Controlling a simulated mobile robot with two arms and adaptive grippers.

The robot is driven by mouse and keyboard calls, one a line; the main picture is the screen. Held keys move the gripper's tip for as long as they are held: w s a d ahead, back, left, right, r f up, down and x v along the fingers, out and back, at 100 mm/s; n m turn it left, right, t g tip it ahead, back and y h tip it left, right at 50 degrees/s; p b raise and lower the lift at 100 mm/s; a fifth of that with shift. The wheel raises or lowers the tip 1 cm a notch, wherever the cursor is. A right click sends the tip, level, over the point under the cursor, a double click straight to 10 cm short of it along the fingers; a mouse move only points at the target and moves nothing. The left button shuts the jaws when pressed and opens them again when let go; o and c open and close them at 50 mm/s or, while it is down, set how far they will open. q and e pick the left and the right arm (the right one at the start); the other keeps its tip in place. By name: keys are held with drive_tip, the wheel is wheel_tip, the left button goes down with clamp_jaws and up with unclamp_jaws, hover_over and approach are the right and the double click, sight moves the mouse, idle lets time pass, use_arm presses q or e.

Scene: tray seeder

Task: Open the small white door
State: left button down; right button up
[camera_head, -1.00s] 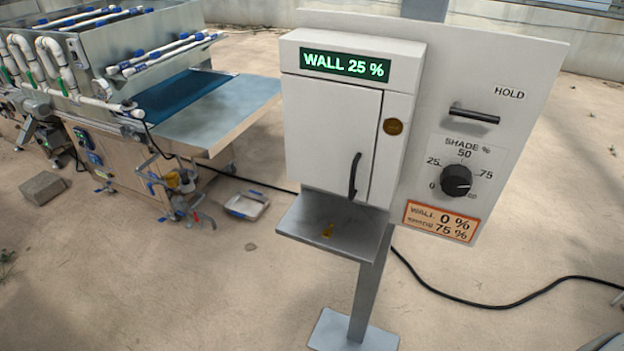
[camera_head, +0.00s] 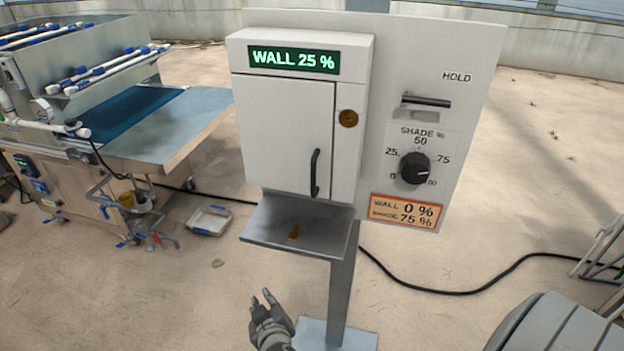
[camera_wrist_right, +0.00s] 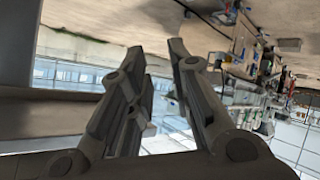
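The small white door (camera_head: 285,135) is shut on the front of a white box, below a green "WALL 25 %" display (camera_head: 293,60). Its dark vertical handle (camera_head: 315,173) is near the door's lower right edge. My right gripper (camera_head: 263,300) is low in the head view, below the box's metal shelf and apart from the door. Its fingers are spread with nothing between them, as the right wrist view (camera_wrist_right: 160,60) also shows. My left gripper is not in view.
A metal shelf (camera_head: 285,238) with a small brass-coloured piece on it juts out under the door. A panel to the right carries a HOLD lever (camera_head: 427,101) and a shade knob (camera_head: 414,168). A post stands below, and a black cable (camera_head: 470,291) crosses the floor.

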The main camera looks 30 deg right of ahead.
wheel_tip(320, 180, up, 14)
drive_tip(key=w+d+r+m+t+h, duration=0.1)
drive_tip(key=d+m+t+h, duration=0.2)
drive_tip(key=m+h+b, duration=0.1)
drive_tip(key=m+h, duration=0.4)
drive_tip(key=m, duration=0.1)
approach(313, 177)
drive_tip(key=p+x, duration=0.3)
drive_tip(key=x, duration=0.6)
drive_tip(key=shift+w+d+r, duration=0.15)
drive_tip(key=shift+w+d, duration=0.1)
drive_tip(key=shift+w, duration=0.05)
drive_tip(key=shift+w+d, duration=0.25)
drive_tip(key=shift+w, duration=0.05)
clamp_jaws()
